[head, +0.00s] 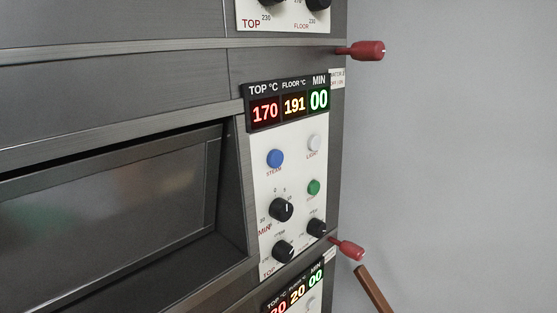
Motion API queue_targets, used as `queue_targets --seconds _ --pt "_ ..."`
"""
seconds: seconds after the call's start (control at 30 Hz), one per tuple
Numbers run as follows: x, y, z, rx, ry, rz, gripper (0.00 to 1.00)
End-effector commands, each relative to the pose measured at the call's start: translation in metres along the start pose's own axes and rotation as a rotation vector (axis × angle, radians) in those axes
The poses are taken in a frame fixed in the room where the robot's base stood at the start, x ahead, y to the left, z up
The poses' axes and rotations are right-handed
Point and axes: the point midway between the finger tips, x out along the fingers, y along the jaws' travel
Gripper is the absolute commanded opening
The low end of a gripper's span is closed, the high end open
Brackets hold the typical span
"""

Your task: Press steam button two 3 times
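A round blue button (275,158) labelled STEAM sits on the white control panel (262,190) of the middle oven deck, left of a white LIGHT button (314,142). It is unobstructed and nothing touches it. A display (280,109) above it reads 170 TOP, 191 FLOOR and 00 MIN. No number shows on the button itself, so I cannot tell from its label whether it is button two. My gripper is not in view.
A green button (313,187) and black knobs (281,209) share the panel. Red-handled levers (367,51) (350,249) stick out at the right edge. The dark oven door (110,210) is at left. A brown bar (374,288) slants at lower right. Plain grey wall fills the right.

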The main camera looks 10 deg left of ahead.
Motion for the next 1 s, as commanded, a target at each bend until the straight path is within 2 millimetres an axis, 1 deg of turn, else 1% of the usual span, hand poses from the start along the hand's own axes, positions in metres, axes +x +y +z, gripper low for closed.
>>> queue_targets --seconds 0.03,0.07,0.1,0.13,1.0 --pt "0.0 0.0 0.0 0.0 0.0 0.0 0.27" --pt "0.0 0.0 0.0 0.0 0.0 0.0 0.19" --pt "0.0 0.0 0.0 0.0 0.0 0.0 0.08" --pt "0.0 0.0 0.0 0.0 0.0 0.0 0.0" --pt "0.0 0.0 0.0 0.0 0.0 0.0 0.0"
